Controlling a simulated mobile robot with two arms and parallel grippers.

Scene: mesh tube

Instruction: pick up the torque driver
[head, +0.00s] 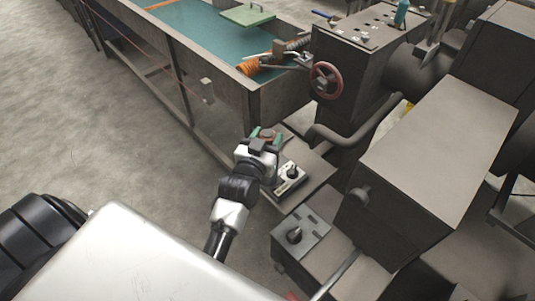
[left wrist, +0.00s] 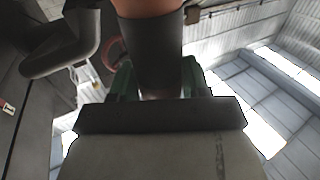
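My left gripper (head: 265,136) is in the middle of the head view, with green fingertips on either side of a small round reddish-brown top. In the left wrist view a dark cylinder with an orange upper part, which looks like the torque driver (left wrist: 152,55), stands between the green fingers (left wrist: 155,82). The fingers appear to press on both its sides. Its upper end runs out of the wrist frame. My right gripper is not in view.
A machine with a red handwheel (head: 325,80) stands beyond the gripper. Beside it is a teal-floored trough (head: 200,38) with a green board (head: 248,14) and an orange coiled item (head: 248,66). A control box with a knob (head: 290,176) is close right of my arm. Open floor (head: 90,110) lies left.

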